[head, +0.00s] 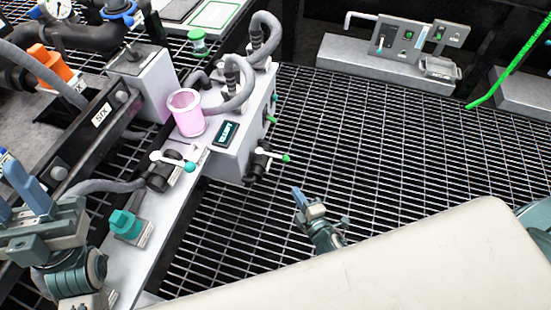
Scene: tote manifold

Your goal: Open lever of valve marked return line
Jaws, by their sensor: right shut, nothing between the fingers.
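The manifold (228,160) is a pale grey bench unit with hoses. A black valve on its top has a white lever with a teal knob (188,167). On its right side, a valve carries a white lever with a green tip (286,158). More green tips (271,120) show farther back on that side. No marking reading return line is legible. My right gripper (297,193) is shut and empty, below and slightly right of the nearest green-tipped lever, apart from it in the picture. My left gripper (18,182) is at the left edge, partly cut off; its jaw opening is unclear.
A pink translucent cup (186,113) and a small dark display (226,133) are on the manifold top. A teal knob (125,223) sits nearer me. A control panel (420,40) stands at the back. Open floor grating (390,130) lies to the right.

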